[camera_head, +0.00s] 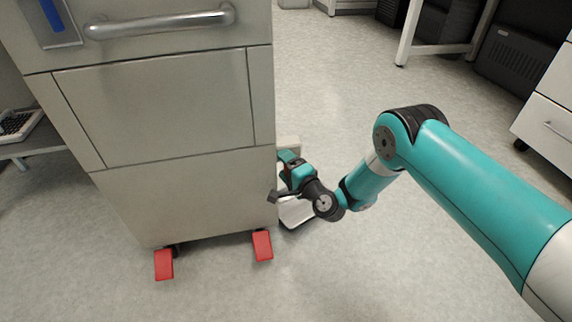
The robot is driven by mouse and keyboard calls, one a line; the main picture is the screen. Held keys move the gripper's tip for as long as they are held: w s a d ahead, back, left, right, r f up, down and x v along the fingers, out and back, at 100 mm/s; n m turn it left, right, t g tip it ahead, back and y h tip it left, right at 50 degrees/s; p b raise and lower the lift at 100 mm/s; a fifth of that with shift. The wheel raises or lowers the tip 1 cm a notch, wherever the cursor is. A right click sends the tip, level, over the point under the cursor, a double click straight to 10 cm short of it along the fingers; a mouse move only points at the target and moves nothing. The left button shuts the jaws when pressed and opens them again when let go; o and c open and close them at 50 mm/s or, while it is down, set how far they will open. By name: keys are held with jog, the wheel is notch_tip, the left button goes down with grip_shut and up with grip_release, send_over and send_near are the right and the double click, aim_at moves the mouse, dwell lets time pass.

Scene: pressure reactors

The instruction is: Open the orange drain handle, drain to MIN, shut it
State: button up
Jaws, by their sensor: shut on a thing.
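My gripper (275,196) is low at the right side of a grey metal cabinet (190,195), close to its lower right edge. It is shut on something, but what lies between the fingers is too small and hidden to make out. No orange drain handle, sight glass or MIN mark can be seen in the head view. A pale, tray-like thing (297,213) sits below and behind my wrist, partly covered by it.
The cabinet has a metal bar handle (160,22), a blue strip (53,15) at the upper left and red foot pedals (262,245) at its base. A white drawer unit (545,125) stands at the right. A bench leg (408,35) is behind. The floor between is clear.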

jog(key=shift+r+n+h+p, duration=0.2)
jog(key=shift+n+h+p, duration=0.1)
jog(key=shift+n+p, duration=0.4)
jog(key=shift+f, duration=0.2)
jog(key=o, duration=0.9)
jog(key=shift+o, duration=0.2)
jog(key=shift+s, duration=0.1)
jog(key=p+v, duration=1.7)
jog(key=p, duration=0.6)
jog(key=shift+d+r, duration=0.2)
jog(key=shift+r, duration=0.1)
